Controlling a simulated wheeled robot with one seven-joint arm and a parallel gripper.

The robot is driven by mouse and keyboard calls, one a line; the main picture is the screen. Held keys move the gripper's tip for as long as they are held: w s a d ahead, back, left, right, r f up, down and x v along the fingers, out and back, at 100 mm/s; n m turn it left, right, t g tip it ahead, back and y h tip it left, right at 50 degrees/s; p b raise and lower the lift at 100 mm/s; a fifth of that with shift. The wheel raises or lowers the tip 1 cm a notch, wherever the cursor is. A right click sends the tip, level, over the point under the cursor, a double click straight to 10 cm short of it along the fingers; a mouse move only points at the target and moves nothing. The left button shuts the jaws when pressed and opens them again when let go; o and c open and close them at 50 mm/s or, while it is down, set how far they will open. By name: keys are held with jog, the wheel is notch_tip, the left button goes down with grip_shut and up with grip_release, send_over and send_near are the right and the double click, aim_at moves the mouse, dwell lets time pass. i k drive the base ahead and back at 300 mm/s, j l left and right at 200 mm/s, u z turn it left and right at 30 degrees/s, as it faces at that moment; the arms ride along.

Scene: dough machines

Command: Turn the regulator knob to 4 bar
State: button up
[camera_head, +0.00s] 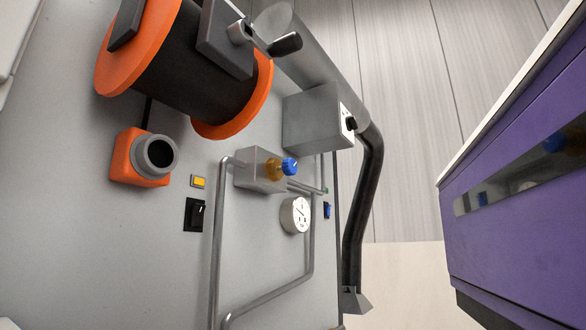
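The regulator is a grey block (256,169) on the grey panel, near the middle of the camera_head view. A yellowish round part sticks out of its right side. The blue regulator knob (290,166) sits on the end of that part. A round white pressure gauge (296,215) with a dark needle is just below the knob. Its scale is too small to read. My gripper is not in view, and nothing touches the knob.
Bent metal pipes (218,240) run around the regulator and gauge. A grey box (312,120) with a black knob juts out above. A dark hose (370,190) hangs to the right. A purple cabinet (520,240) stands at the right, with a gap between.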

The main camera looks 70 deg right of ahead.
aim_at(288, 166)
jog(key=z, duration=1.35)
jog(key=k+l+u, duration=0.2)
jog(key=u, duration=0.2)
jog(key=k+l, duration=0.05)
jog(key=l, duration=0.05)
